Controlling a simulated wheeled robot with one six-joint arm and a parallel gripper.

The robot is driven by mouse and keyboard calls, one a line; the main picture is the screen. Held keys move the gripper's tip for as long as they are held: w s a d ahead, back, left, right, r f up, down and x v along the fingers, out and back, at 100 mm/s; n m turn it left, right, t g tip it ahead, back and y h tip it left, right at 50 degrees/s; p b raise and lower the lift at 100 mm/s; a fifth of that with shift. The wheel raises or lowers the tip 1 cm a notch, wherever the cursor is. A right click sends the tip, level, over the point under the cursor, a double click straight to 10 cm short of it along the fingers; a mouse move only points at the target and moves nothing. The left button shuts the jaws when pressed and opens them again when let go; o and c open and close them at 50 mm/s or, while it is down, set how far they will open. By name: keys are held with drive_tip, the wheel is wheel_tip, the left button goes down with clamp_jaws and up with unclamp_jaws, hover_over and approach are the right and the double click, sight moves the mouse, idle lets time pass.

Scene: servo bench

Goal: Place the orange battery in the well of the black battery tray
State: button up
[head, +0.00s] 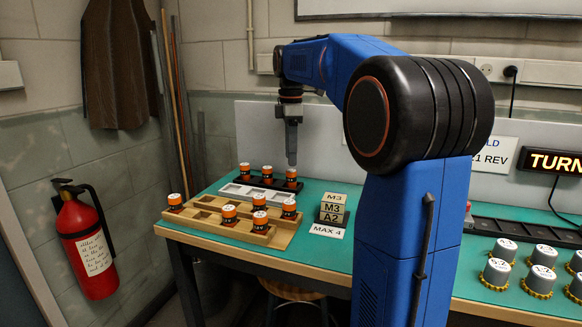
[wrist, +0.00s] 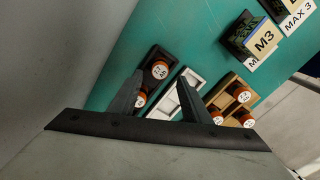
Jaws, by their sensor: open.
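The black battery tray (head: 279,184) lies at the back of the green bench mat. Orange batteries with white tops stand in it: a left one (head: 244,170), a middle one (head: 267,172) and a right one (head: 291,175). My gripper (head: 292,162) points down just above the right battery, open and empty. In the wrist view the black tray (wrist: 152,53) runs behind my fingers. One orange battery (wrist: 160,70) shows between the fingertips; another (wrist: 140,100) is partly hidden by the left finger. Whether a well is empty is not clear.
A white tray (head: 232,188) lies in front of the black tray. A wooden tray (head: 205,222) with several more orange batteries is nearest the front edge. Labelled blocks (head: 332,207) stand to the right. Grey capped parts (head: 541,257) stand far right, beyond my arm.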

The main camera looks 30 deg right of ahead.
sight(291, 171)
wheel_tip(291, 171, up, 6)
drive_tip(key=shift+f, duration=0.1)
idle(0.7)
